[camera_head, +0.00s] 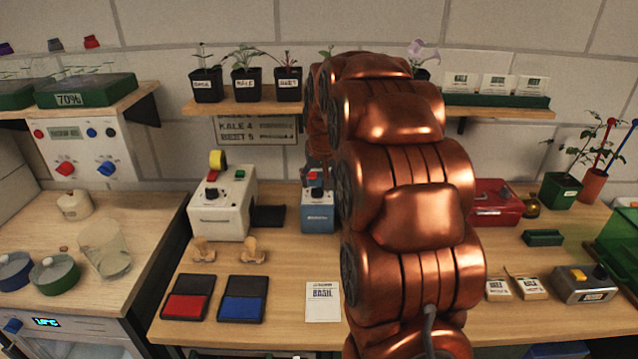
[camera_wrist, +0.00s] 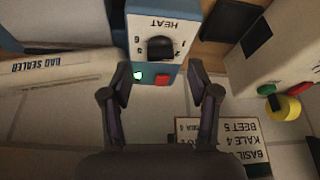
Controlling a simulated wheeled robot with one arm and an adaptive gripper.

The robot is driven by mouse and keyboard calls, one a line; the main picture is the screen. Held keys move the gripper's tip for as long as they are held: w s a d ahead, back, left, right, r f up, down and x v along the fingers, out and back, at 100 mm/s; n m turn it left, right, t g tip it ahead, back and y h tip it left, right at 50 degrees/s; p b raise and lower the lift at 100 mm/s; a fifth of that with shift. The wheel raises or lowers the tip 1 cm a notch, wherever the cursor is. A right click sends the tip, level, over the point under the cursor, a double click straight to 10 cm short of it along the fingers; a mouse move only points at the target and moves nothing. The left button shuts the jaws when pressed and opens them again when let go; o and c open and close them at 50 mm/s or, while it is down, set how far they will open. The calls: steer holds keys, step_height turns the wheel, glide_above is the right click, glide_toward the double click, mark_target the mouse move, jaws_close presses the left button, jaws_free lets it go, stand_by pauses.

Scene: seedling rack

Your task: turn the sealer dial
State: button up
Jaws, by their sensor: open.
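The blue sealer box (camera_head: 318,222) stands on the bench at the back, partly hidden by my arm in the head view. In the wrist view, seen upside down, its face (camera_wrist: 138,50) carries a black dial (camera_wrist: 160,47) with numbers around it and the word HEAT. A red button (camera_wrist: 162,79) and a lit green lamp (camera_wrist: 138,76) sit beside the dial. My gripper (camera_wrist: 160,72) is open, with one finger on each side of the sealer's panel. The fingertips appear apart from the dial. In the head view the gripper is mostly hidden.
A white machine (camera_head: 222,205) with a yellow roll stands left of the sealer. Red (camera_head: 188,297) and blue (camera_head: 243,298) ink pads lie in front. A shelf (camera_head: 235,106) with potted seedlings hangs above.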

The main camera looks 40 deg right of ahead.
mark_target(316, 188)
steer(key=shift+p+x, duration=0.35)
steer(key=shift+x, duration=1.35)
jaws_close()
